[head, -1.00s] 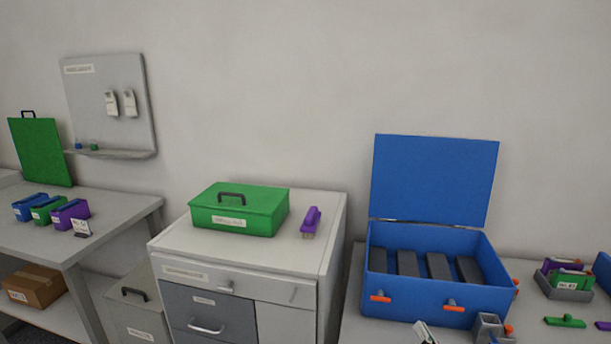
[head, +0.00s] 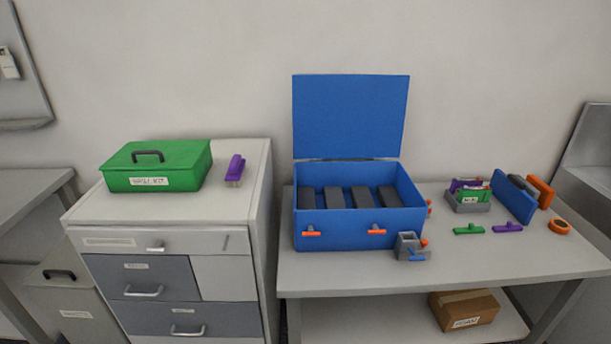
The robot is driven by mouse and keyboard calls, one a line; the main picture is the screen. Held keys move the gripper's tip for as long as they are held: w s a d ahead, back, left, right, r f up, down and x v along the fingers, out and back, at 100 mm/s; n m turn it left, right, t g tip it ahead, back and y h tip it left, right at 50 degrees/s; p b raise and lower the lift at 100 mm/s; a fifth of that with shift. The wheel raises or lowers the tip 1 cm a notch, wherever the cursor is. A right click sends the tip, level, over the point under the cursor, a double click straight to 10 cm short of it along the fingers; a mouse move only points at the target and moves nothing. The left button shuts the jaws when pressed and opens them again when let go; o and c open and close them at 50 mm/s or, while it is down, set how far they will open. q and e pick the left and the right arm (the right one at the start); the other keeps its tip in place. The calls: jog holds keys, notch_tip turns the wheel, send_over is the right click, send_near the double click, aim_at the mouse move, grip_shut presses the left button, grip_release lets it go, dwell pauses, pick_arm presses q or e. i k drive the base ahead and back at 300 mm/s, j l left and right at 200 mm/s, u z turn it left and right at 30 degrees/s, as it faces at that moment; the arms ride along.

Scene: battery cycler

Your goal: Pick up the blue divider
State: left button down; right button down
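A blue upright panel (head: 513,199) stands on the right part of the table, to the right of a small grey tray; it looks like the blue divider. An orange panel (head: 541,191) stands just behind it to the right. Neither of my grippers shows in the head view.
An open blue case (head: 345,229) with dark blocks stands on the table's left part. A grey holder (head: 408,245), a grey tray (head: 467,205) of coloured items, green (head: 468,229) and purple (head: 507,227) T-shaped pieces and an orange ring (head: 559,226) lie around. The table's front right is clear.

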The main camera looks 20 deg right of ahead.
aim_at(508, 189)
jog(key=z, duration=1.75)
jog(key=i+l+u, duration=0.2)
jog(key=i+l, duration=0.15)
jog(key=l, duration=0.3)
jog(key=i+l+u, duration=0.1)
jog(key=l, duration=0.2)
jog(key=i+l+u, duration=0.1)
jog(key=l, duration=0.25)
jog(key=i+l+u, duration=0.1)
jog(key=l, duration=0.25)
jog(key=i+l+u, duration=0.1)
jog(key=i+l, duration=0.15)
jog(key=l, duration=0.15)
